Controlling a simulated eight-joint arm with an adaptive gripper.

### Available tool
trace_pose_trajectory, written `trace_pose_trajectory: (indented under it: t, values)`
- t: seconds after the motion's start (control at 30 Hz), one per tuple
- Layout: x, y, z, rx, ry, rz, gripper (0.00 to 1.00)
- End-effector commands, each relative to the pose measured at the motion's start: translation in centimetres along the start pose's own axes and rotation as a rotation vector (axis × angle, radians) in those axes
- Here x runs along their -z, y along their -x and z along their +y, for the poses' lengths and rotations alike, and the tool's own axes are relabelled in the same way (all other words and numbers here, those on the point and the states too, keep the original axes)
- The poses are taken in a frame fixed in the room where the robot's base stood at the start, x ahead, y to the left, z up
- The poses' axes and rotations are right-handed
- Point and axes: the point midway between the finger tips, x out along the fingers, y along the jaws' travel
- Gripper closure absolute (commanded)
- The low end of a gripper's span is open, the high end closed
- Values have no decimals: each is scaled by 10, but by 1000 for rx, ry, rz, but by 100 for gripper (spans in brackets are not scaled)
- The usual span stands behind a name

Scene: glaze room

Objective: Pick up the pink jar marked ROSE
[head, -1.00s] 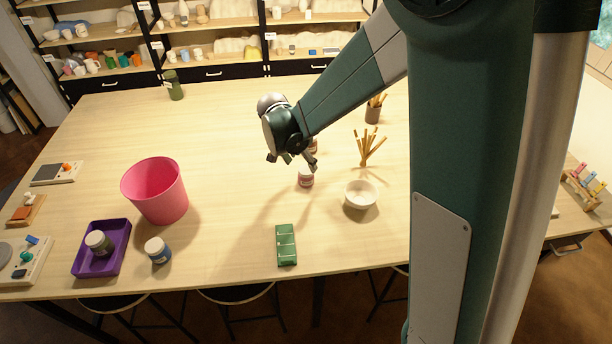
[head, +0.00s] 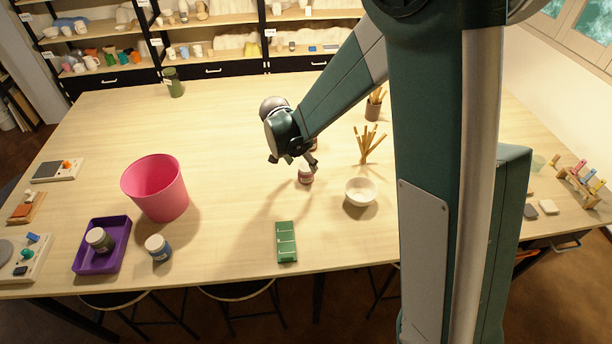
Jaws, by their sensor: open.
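A small pinkish jar with a pale lid (head: 305,175) stands upright on the wooden table, left of the white bowl. Its marking is too small to read. My gripper (head: 294,167) is open, with its fingers just above and around the jar's top. I cannot tell whether a finger touches it. Another small reddish-brown thing (head: 313,145) shows behind the gripper, mostly hidden by it.
A white bowl (head: 361,192) and a bundle of sticks (head: 368,146) are close on the right. A green palette (head: 286,242) lies in front. A pink bucket (head: 155,187), purple tray (head: 122,262) and blue-labelled jar (head: 158,248) are left. The table's middle left is clear.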

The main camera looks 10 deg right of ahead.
Motion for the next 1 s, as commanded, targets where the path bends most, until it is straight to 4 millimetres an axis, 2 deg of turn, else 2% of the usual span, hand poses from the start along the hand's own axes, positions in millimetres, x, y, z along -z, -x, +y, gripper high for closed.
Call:
trace_pose_trajectory:
  t: [0.47, 1.0]
  values:
    - [0, -4, 0, 0, 0, 0, 47]
    - [3, -47, -1, 0, 0, 0, 47]
